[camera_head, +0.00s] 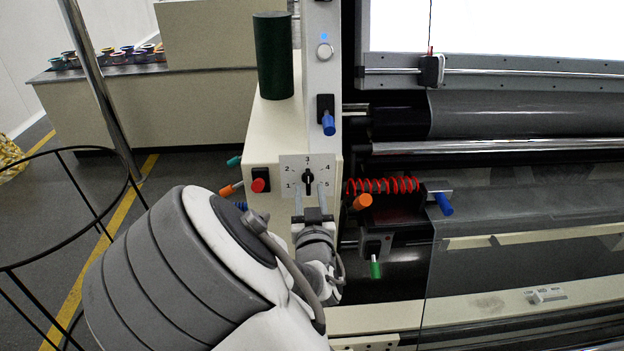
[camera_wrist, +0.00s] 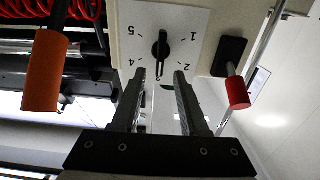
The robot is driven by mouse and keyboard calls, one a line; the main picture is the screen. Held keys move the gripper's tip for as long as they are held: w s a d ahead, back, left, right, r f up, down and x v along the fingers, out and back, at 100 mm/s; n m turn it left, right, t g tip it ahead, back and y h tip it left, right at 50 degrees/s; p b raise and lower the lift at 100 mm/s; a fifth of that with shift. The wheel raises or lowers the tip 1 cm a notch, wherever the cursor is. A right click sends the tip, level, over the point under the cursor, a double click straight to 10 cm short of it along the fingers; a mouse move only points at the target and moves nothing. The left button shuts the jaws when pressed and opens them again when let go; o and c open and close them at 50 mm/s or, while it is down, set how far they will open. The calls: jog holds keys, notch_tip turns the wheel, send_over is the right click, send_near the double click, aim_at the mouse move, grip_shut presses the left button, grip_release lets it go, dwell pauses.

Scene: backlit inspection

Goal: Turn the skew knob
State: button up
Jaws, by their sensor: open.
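The skew knob (camera_head: 307,182) is a small black knob at the centre of a white dial plate (camera_head: 294,164) numbered 1 to 5, on the front of a cream cabinet. The knob stands vertical, its pointer seemingly toward 3. In the wrist view the knob (camera_wrist: 160,46) and plate (camera_wrist: 187,22) appear upside down. My gripper (camera_head: 310,197) is open in front of the plate. In the wrist view its two fingertips (camera_wrist: 160,76) stand apart, one to each side of the knob's line and short of it.
An orange handle (camera_head: 363,201) beside a red coil (camera_head: 385,186) is close on the right. A green-tipped lever (camera_head: 375,268) hangs below right. A black wire stand (camera_head: 75,210) is at left.

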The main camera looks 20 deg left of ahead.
aim_at(309, 181)
jog(key=shift+x, duration=2.2)
grip_shut()
